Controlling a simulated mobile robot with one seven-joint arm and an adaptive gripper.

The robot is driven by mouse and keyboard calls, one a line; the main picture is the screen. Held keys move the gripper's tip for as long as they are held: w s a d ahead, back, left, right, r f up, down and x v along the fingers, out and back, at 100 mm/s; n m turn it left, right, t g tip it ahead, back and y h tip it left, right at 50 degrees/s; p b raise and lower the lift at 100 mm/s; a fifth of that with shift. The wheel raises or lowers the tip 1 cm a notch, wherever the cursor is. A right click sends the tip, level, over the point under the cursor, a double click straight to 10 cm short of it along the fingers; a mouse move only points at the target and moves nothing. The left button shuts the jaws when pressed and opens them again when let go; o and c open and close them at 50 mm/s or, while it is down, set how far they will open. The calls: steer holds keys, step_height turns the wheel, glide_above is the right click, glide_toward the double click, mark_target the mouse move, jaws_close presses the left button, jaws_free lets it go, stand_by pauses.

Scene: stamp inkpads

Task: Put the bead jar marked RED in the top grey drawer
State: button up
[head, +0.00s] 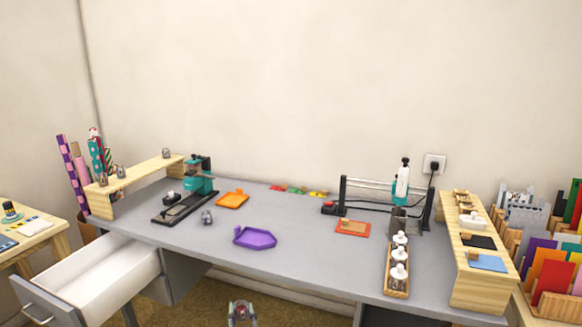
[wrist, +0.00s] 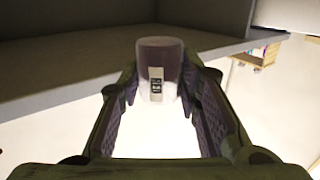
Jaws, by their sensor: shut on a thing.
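My gripper (wrist: 158,105) is shut on a small clear jar (wrist: 160,62) with dark contents and a pale label with dark marks. The label is too small to read. In the head view my gripper (head: 241,312) shows at the bottom edge, in front of the desk and right of the drawer; the held jar cannot be made out clearly there. The top grey drawer (head: 95,285) is pulled open at the desk's left end, with a white interior that looks empty. Another small jar (head: 207,217) stands on the desk; others stand on the wooden shelf (head: 140,172).
The grey desk (head: 300,258) carries a black and teal press (head: 190,190), a purple tray (head: 255,238), an orange tray (head: 232,200) and a wooden rack of white-topped bottles (head: 397,265). A side table (head: 30,245) stands left of the drawer. Floor shows before the desk.

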steer(key=s+d+f+m+h+b, duration=0.1)
steer(key=s+d+f, duration=0.2)
steer(key=f, duration=0.4)
steer(key=s+d+f+h, duration=0.1)
steer(key=s+d+f, duration=0.2)
steer(key=d+f, duration=0.3)
steer(key=s+d+f+m+h+b, duration=0.1)
steer(key=s+d+f+h, duration=0.1)
steer(key=d+f, duration=0.3)
step_height(320, 180, down, 4)
steer(key=shift+s+r+m+t+b, duration=0.1)
steer(key=shift+s+m+t+b, duration=0.2)
steer(key=shift+s, duration=0.1)
steer(key=shift+a, duration=0.15)
